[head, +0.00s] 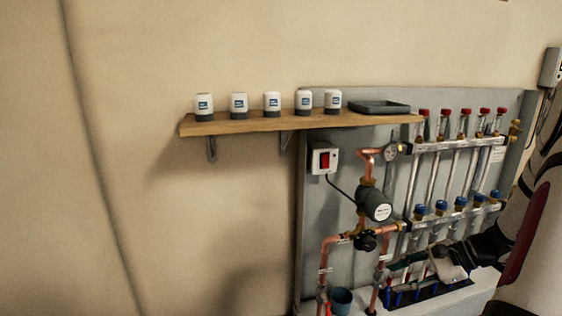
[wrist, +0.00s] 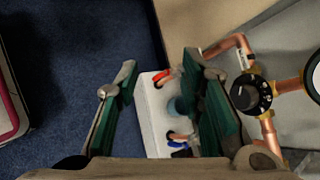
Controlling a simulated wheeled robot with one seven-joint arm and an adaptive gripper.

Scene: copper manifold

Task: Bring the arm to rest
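My gripper (wrist: 160,68) is open in the wrist view, with its two green-padded fingers well apart and nothing held between them. Below and beyond the fingers are a white ledge (wrist: 152,125) and part of a blue-grey cup (wrist: 180,106), partly hidden by the right finger. In the head view, my arm comes in from the right edge, and my gripper (head: 402,263) is low in front of the copper manifold (head: 450,147). Its fingertips are too small and dark there to tell apart clearly.
A pump (head: 374,204) and copper pipes stand close left of my gripper; a black-knobbed valve (wrist: 251,93) is right of the fingers. A dark rack (head: 430,293) lies below. The left wall is clear.

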